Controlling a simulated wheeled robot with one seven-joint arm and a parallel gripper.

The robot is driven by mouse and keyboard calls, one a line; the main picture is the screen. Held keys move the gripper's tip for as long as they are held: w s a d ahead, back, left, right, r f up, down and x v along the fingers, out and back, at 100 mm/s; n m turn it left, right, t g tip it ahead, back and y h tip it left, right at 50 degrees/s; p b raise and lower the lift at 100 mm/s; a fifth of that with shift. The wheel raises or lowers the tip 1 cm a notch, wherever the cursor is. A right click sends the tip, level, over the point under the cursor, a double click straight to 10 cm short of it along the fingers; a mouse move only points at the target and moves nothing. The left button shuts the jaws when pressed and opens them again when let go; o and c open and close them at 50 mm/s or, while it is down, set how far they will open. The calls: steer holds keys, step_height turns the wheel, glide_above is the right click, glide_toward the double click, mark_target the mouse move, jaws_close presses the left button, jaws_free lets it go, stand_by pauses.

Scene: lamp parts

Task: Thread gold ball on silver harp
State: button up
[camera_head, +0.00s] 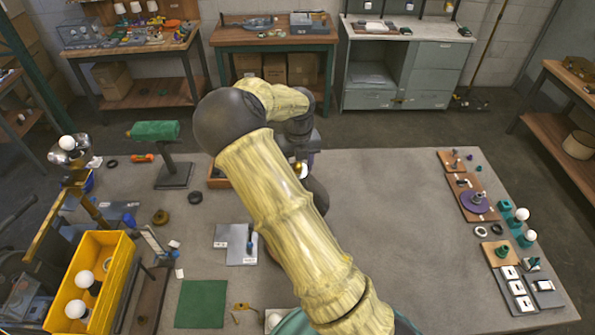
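My arm reaches across the middle of the table and hides much of the work spot. My gripper (301,160) points down at the far middle of the table, partly behind my arm. Its fingers are too small and covered to tell open from shut. A small gold spot, which may be the gold ball (298,167), shows at the gripper's tip, with a small white thing beside it. I cannot make out the silver harp; it may be hidden behind my arm. I cannot tell whether the ball is held or touches anything.
A wooden block (217,176) lies partly behind my arm. A green-topped stand (155,131) is at the far left, and a yellow crate (122,262) with white bulbs at the near left. Boards with parts (474,199) line the right edge.

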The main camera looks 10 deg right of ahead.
steer(key=shift+r+b, duration=0.4)
steer(key=shift+r, duration=0.2)
step_height(320, 180, up, 16)
steer(key=b, duration=0.4)
steer(key=n+b, duration=0.3)
steer(key=n, duration=0.3)
glide_toward(298, 164)
steer(key=s+d, duration=0.3)
steer(key=d, duration=0.1)
steer(key=s+f+n+b, duration=0.3)
steer(key=s+f+n, duration=0.3)
steer(key=f+n, duration=0.2)
steer(key=s+a+f+n+t+b, duration=0.1)
steer(key=s+a+f+n+b, duration=0.1)
steer(key=s+f+n, duration=0.4)
steer(key=s+a+f+n+t+b, duration=0.1)
steer(key=s+f+n+b, duration=0.3)
steer(key=n, duration=1.2)
steer(key=s+a+f, duration=0.1)
steer(key=s+f, duration=0.1)
steer(key=s, duration=0.1)
steer(key=shift+s+t+b, duration=0.3)
steer(key=shift+s, duration=0.1)
